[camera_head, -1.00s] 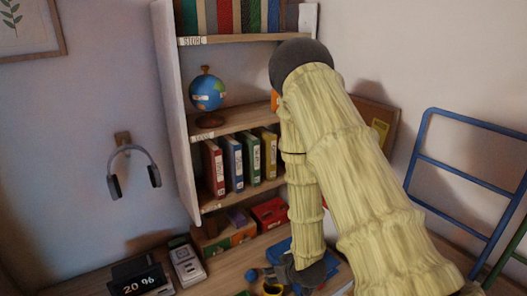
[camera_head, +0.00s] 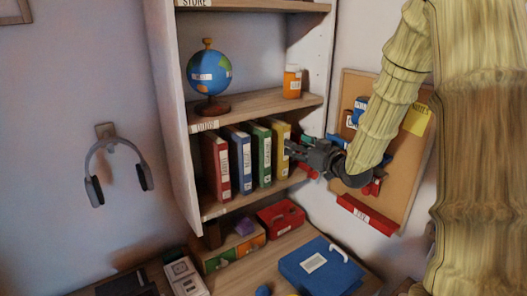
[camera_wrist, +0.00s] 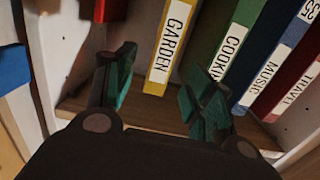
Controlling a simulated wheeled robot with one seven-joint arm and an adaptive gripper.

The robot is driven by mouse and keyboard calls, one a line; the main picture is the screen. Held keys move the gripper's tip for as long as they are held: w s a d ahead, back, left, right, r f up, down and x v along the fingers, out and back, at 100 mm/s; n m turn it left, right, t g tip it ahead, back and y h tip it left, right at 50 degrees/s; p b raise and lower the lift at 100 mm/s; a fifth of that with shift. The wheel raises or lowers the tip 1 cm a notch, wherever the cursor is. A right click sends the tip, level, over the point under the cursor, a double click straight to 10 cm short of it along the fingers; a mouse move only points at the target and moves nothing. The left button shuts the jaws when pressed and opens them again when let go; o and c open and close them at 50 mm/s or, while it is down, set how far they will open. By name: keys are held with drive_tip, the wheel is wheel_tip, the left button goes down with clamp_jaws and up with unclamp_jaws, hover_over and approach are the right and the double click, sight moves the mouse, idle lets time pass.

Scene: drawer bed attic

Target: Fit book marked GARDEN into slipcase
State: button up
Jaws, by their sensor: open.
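The yellow book marked GARDEN (camera_wrist: 174,40) stands upright on the shelf, at the right end of the row in the head view (camera_head: 281,138). My gripper (camera_wrist: 158,80) is open and empty. In the wrist view its fingers point at the lower spine, one to each side of it in the picture. In the head view my gripper (camera_head: 291,150) is just right of the row, near the yellow spine. I cannot tell whether it touches the book. I cannot make out a slipcase for certain.
A green COOKING book (camera_wrist: 230,40), a blue MUSIC book (camera_wrist: 276,70) and a red TRAVEL book (camera_wrist: 302,84) stand beside it. A pinboard (camera_head: 408,165) is at the right wall. A blue case (camera_head: 320,267) and a red box (camera_head: 281,217) are below.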

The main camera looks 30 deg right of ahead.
sight(277, 135)
drive_tip(key=w, duration=0.2)
drive_tip(key=w+p, duration=0.1)
drive_tip(key=w, duration=0.1)
drive_tip(key=w+p, duration=0.1)
drive_tip(key=w, duration=0.1)
drive_tip(key=shift+w+a+r, duration=0.15)
drive_tip(key=shift+w+a, duration=0.25)
drive_tip(key=shift+w+a+f+p, duration=0.15)
drive_tip(key=shift+w+p, duration=0.5)
drive_tip(key=shift+w, duration=0.45)
drive_tip(key=shift+w+d+f+p, duration=0.1)
drive_tip(key=shift+w+p, duration=0.55)
drive_tip(key=shift+w, duration=0.4)
clamp_jaws()
